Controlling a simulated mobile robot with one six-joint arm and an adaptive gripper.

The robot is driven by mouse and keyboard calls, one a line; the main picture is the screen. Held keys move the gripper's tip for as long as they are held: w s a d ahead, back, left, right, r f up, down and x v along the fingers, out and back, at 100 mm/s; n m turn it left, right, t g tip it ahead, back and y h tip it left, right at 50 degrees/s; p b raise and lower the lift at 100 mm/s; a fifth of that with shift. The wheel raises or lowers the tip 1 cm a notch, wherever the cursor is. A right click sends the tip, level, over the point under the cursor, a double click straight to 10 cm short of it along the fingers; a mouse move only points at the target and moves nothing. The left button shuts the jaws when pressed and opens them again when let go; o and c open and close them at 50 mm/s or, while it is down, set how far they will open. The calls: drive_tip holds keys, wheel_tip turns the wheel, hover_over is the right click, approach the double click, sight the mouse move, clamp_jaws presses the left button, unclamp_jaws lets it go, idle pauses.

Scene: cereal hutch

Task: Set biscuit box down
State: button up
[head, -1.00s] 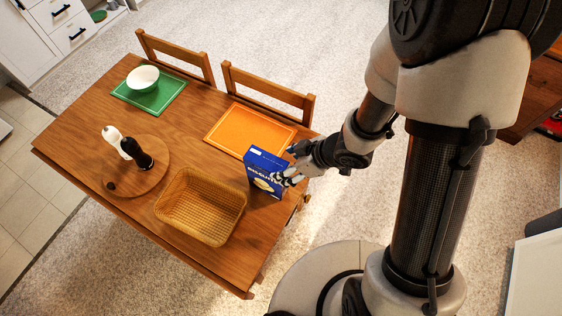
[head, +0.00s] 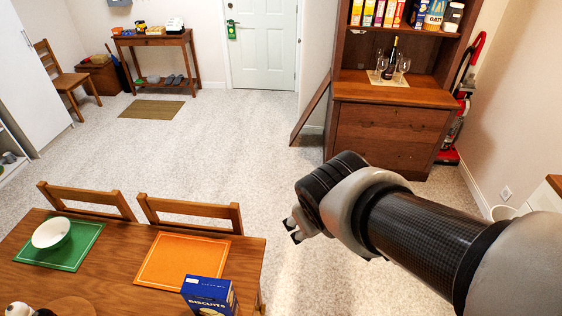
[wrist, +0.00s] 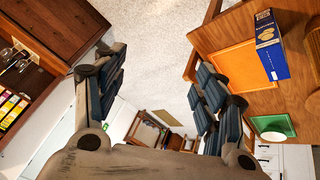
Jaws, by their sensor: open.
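The blue biscuit box (head: 209,294) stands upright on the wooden dining table (head: 120,270), in front of the orange placemat (head: 184,261) near the table's right end. Its lower part is cut off by the bottom edge of the head view. The box also shows at the upper right of the wrist view (wrist: 270,46). My gripper (head: 291,230) is open and empty, beyond the table's right end and clear of the box. In the wrist view its fingers (wrist: 155,90) are spread wide with nothing between them.
A white bowl (head: 51,233) sits on a green placemat (head: 62,246). Two chairs (head: 190,211) stand along the table's far side. A wooden hutch (head: 392,120) with cereal boxes, a bottle and glasses stands at the back right. The carpet between is free.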

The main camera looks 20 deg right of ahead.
drive_tip(key=s+a+r+m+g+y, duration=0.1)
drive_tip(key=s+a+r+m, duration=0.1)
drive_tip(key=s, duration=0.8)
drive_tip(key=shift+s+a+r+m+y, duration=0.35)
drive_tip(key=shift+a+r, duration=0.3)
drive_tip(key=shift+r, duration=0.3)
drive_tip(key=shift+w, duration=0.1)
